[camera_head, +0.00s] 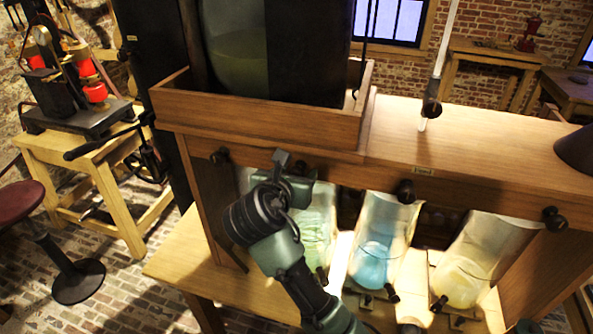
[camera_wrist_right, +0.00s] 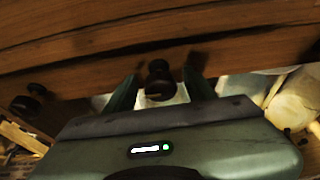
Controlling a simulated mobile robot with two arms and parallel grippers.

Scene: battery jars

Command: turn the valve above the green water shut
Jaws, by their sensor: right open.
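Green water (camera_head: 314,238) stands in a clear jar under the wooden frame, partly covered by my right arm. My right gripper (camera_head: 285,172) is raised to the frame's front board above this jar. In the right wrist view, the open fingers of my right gripper (camera_wrist_right: 162,82) stand on either side of a black valve knob (camera_wrist_right: 159,84). There is a visible gap beside the knob, and I cannot tell whether either finger touches it. This knob is hidden behind my gripper in the head view. My left gripper is not in view.
Other black knobs sit on the board at left (camera_head: 220,156), middle (camera_head: 405,190) and right (camera_head: 553,218). Jars of blue water (camera_head: 371,264) and yellow water (camera_head: 462,284) stand right of the green. A wooden tray (camera_head: 262,122) holds a large dark tank above.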

